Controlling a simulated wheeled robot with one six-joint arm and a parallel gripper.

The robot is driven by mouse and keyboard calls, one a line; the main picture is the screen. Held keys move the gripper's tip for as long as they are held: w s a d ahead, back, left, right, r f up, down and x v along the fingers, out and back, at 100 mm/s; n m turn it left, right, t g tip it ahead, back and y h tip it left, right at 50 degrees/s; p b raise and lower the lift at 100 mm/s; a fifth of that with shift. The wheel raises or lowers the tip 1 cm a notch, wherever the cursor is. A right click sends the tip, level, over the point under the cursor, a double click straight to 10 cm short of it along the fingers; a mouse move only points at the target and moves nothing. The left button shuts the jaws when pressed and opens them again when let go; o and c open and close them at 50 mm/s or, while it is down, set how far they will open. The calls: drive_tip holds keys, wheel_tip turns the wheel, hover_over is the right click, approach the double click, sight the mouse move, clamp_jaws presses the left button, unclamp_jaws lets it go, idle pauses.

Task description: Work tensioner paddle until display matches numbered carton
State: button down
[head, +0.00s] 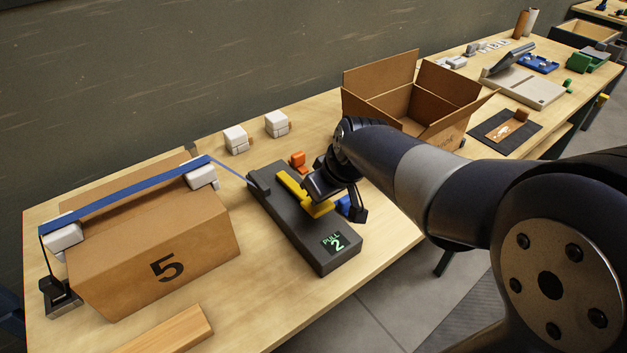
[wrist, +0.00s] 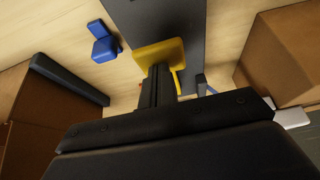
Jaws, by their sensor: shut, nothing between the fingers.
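The dark grey tensioner (head: 290,220) lies on the bench, its green display (head: 333,243) reading "PULL 2". Its yellow paddle (head: 295,190) lies along the top; the paddle's broad end also shows in the wrist view (wrist: 160,53). A carton (head: 190,255) marked "5" stands to the left. A blue strap (head: 125,195) runs over its top across white corner blocks (head: 201,176) to the tensioner. My gripper (head: 338,203) is shut and empty at the paddle's broad end. In the wrist view its fingers (wrist: 158,85) are together beside the paddle; I cannot tell whether they touch it.
An open empty carton (head: 400,105) stands behind my gripper. White blocks (head: 235,139) sit at the back of the bench. A small orange part (head: 297,159) and a blue part (wrist: 103,42) are close to the tensioner. A wooden piece (head: 168,332) lies in front of the numbered carton.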

drive_tip(key=shift+s+d+f+b, duration=0.1)
drive_tip(key=shift+s+f+b, duration=0.05)
drive_tip(key=shift+f+b, duration=0.3)
drive_tip(key=shift+s+d+f+b, duration=0.1)
drive_tip(key=shift+f+b, duration=0.1)
drive_tip(key=shift+f, duration=0.3)
drive_tip(key=shift+s+f, duration=0.2)
drive_tip(key=shift+f, duration=0.15)
wheel_tip(320, 180, up, 5)
drive_tip(key=p, duration=0.3)
drive_tip(key=shift+w+f, duration=0.1)
drive_tip(key=shift+w, duration=0.05)
drive_tip(key=p+v, duration=0.1)
drive_tip(key=v, duration=0.9)
drive_tip(key=shift+s+d, duration=0.2)
drive_tip(key=shift+s, duration=0.1)
idle(0.4)
